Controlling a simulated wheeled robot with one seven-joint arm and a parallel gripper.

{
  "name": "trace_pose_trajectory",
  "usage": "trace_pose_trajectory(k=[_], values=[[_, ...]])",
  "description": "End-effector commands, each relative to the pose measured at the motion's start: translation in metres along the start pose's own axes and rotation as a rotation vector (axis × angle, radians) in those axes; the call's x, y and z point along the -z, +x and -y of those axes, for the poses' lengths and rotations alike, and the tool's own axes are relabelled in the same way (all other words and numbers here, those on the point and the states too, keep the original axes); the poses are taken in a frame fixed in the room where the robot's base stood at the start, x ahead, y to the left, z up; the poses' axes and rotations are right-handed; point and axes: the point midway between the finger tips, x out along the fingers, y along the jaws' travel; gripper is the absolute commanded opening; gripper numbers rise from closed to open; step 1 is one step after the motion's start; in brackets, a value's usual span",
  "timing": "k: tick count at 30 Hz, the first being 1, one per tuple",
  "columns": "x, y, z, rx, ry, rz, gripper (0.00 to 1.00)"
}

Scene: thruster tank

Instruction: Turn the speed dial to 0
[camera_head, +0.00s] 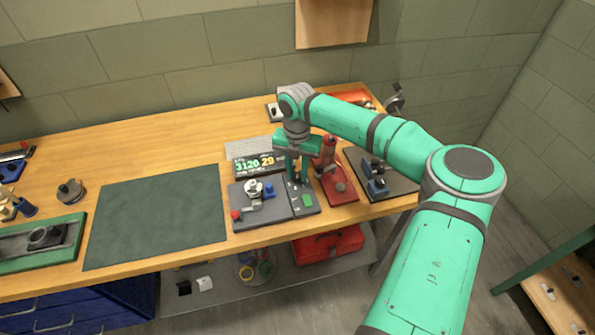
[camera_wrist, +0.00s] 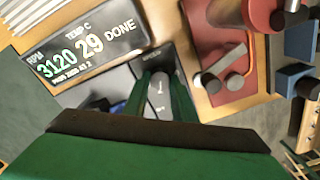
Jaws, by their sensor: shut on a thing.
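The speed dial (camera_wrist: 160,84) is a grey knob with a light mark, on the dark control panel (camera_head: 302,208). My gripper (camera_head: 297,182) points down over this panel, with its green fingers on either side of the dial. In the wrist view my gripper (camera_wrist: 163,98) is shut on the dial. The fingers hide the dial's sides, and its scale cannot be read. In the head view the gripper covers the dial. The display (camera_head: 257,165) reads 3120 RPM and 29 for temperature; in the wrist view the display (camera_wrist: 88,48) also shows DONE.
A grey unit (camera_head: 262,214) with a red knob and a blue part adjoins the panel on the left. A red device (camera_head: 341,190) stands close on the right, with a dark plate (camera_head: 402,186) beyond. A green mat (camera_head: 155,220) lies bare at the left.

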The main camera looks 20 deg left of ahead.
Motion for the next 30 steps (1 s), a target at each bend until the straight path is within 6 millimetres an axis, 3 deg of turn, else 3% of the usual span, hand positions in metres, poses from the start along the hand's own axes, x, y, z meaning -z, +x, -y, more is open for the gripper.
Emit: trace_pose_trajectory(k=[30], values=[[-0.0039, -0.0025, -0.0008, 0.004, -0.933, 0.01, 0.02]])
